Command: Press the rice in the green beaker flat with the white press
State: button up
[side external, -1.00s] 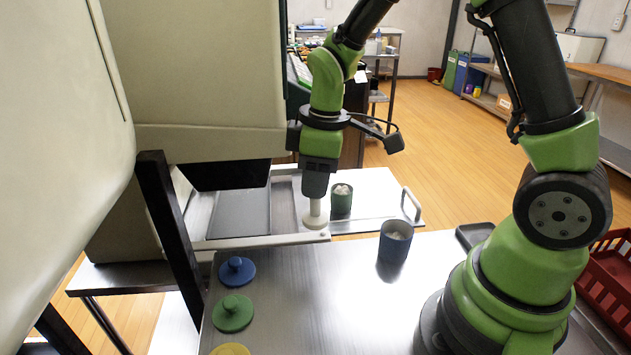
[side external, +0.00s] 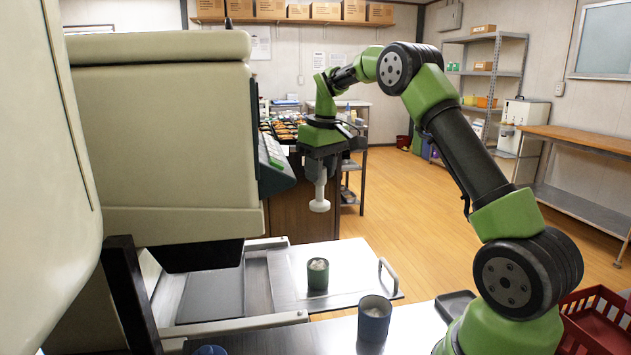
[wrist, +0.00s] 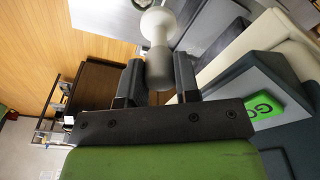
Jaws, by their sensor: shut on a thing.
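My gripper (side external: 320,172) is shut on the white press (side external: 320,204) and holds it in the air, its round foot pointing down. In the wrist view the press (wrist: 157,25) sits between the two jaws (wrist: 158,78). The green beaker (side external: 317,279) stands upright on the metal tray surface below, with white rice (side external: 318,264) showing at its mouth. The press is well above the beaker and apart from it. How flat the rice is cannot be told at this size.
A blue beaker (side external: 374,322) with pale contents stands nearer the camera. A metal handle (side external: 388,277) rises right of the green beaker. A large cream machine (side external: 160,140) stands at the left, close to the tray. A red crate (side external: 598,322) is at the lower right.

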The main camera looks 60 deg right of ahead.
jog(key=w+d+f+m, duration=0.1)
jog(key=w+d+f, duration=0.1)
jog(key=f, duration=0.6)
jog(key=w+d+f+m, duration=0.1)
jog(key=d+f, duration=0.2)
jog(key=f, duration=0.5)
jog(key=shift+w+d+m, duration=0.2)
jog(key=shift+w+m, duration=0.2)
jog(key=shift+f, duration=1.8)
jog(key=shift+f, duration=0.3)
jog(key=shift+f, duration=0.55)
dwell(2.7)
